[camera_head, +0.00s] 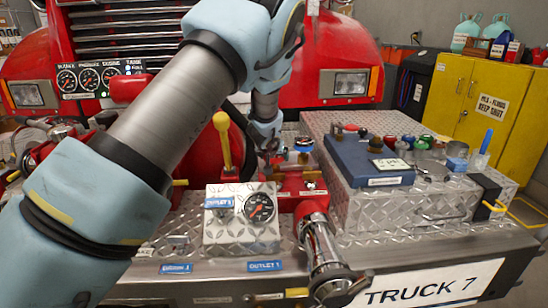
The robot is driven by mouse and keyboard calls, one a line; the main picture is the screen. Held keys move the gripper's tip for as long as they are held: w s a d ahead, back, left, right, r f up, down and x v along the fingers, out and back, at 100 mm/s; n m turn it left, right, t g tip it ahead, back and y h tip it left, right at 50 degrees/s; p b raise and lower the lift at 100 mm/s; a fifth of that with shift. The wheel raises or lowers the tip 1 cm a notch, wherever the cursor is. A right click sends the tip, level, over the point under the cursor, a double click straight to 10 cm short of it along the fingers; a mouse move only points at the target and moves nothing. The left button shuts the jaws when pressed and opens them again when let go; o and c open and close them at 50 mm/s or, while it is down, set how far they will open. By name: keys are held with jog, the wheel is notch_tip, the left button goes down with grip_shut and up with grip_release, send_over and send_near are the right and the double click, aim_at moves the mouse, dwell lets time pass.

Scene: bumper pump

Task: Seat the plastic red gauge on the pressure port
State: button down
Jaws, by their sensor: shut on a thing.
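My gripper (272,152) points down over the deck behind the angled diamond-plate panel, close to the red valve body (290,183). Its dark fingers are small and partly hidden by my own wrist. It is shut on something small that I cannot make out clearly. I cannot identify the plastic red gauge for certain. A dial gauge (258,207) with a black face sits on the panel (240,240) beside the "OUTLET 1" label. I cannot tell which fitting is the pressure port.
A yellow-handled lever (224,140) stands upright just left of my gripper. A chrome outlet (325,250) juts forward from the valve body. A blue case (372,160) and several small coloured parts sit on the raised box (400,208) at right. My arm hides the left middle.

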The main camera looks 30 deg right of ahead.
jog(key=shift+f+b, duration=0.2)
jog(key=shift+b, duration=0.2)
dwell(0.3)
grip_release()
jog(key=b+v, duration=0.3)
jog(key=v, duration=0.7)
jog(key=shift+s+r, duration=0.25)
jog(key=shift+r, duration=0.1)
jog(key=shift+a, duration=0.1)
dwell(0.4)
